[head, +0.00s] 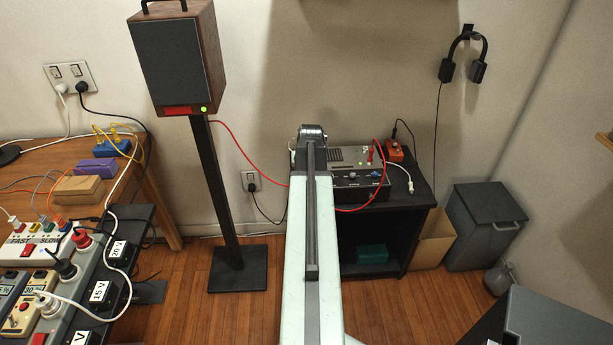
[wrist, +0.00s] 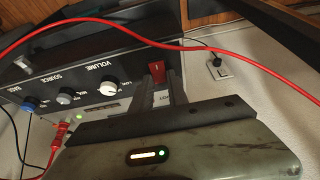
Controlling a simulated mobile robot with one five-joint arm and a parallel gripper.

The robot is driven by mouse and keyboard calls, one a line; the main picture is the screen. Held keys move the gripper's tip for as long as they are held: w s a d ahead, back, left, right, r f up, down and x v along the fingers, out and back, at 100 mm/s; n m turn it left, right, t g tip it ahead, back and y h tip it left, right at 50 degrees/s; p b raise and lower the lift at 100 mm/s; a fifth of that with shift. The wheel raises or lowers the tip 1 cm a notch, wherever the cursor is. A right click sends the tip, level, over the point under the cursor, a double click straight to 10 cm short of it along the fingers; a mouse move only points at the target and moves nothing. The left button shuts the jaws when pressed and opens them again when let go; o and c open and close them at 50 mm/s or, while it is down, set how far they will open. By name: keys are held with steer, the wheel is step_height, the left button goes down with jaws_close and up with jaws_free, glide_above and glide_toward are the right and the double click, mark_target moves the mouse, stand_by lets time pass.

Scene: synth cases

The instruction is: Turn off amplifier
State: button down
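The amplifier (head: 362,180) is a dark box with knobs on its front, standing on a black cabinet behind the end of my arm. In the wrist view its dark panel (wrist: 100,68) shows tilted, with knobs marked VOLUME and SOURCE. A red switch (wrist: 157,72) sits at the panel's right end. In the head view my arm hides the fingers.
A red cable (wrist: 190,45) loops across in front of the panel. A speaker (head: 175,60) with a lit green light stands on a post to the left. A cluttered bench (head: 60,250) is at the left; a grey bin (head: 485,230) is at the right. Floor between is clear.

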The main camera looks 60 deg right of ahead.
steer(key=shift+w+d+r+g+y+p, duration=0.15)
steer(key=shift+d+g+y+p, duration=0.25)
steer(key=shift+y+p, duration=0.2)
steer(key=shift+f+g+y, duration=0.2)
steer(key=shift+g+y, duration=0.3)
steer(key=c, duration=1.3)
jaws_free()
